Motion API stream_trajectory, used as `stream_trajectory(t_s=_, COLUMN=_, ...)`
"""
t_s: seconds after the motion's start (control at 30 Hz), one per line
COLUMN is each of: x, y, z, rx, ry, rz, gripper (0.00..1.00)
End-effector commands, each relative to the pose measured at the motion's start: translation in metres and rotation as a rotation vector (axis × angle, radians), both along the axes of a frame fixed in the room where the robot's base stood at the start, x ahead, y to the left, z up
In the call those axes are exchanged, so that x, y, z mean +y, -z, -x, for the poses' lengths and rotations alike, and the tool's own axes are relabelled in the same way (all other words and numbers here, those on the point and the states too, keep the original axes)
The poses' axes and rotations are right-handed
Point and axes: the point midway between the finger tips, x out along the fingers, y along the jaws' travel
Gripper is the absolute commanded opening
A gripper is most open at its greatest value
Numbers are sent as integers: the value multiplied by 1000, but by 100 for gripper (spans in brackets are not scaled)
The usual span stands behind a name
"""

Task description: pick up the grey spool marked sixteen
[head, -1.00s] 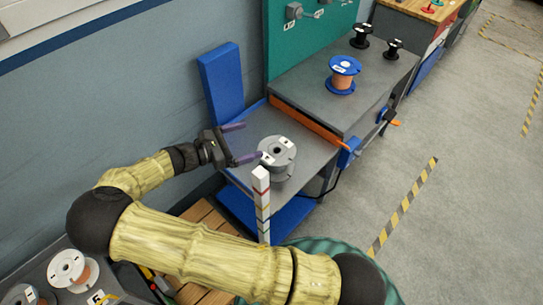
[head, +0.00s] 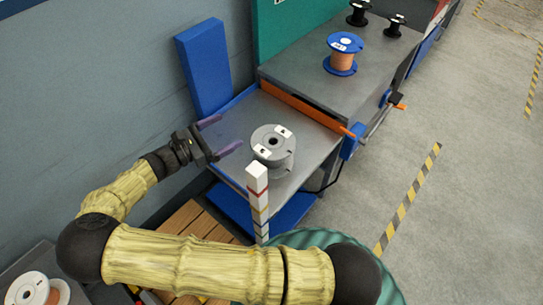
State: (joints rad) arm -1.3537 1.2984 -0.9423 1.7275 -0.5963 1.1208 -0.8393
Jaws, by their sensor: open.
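The grey spool (head: 274,146) stands upright on the grey lower shelf (head: 318,153) of the bench. Two white labels show on its top flange, but the marks are too small to read for certain. My gripper (head: 222,134) is open and empty, with purple fingers, to the left of the spool. The fingers point toward the spool's side, with a gap between the nearer fingertip and the flange. The lower part of the spool is partly hidden behind the striped post.
A white striped post (head: 258,200) stands at the shelf's front. A blue spool with copper wire (head: 342,55) and black spools (head: 396,26) stand on the raised bench top. A blue upright panel (head: 203,69) is behind my gripper. An orange bar (head: 305,109) edges the step.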

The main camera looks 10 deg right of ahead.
Motion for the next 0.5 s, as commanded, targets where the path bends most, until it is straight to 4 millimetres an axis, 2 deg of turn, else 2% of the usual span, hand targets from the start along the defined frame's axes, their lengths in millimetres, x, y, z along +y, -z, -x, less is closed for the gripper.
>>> stream_trajectory(t_s=0.03, x=1, y=29, z=0, rx=0, ry=-1, rz=0, gripper=96)
stream_trajectory(t_s=0.5, x=3, y=151, z=1, rx=0, ry=-5, rz=0, gripper=96)
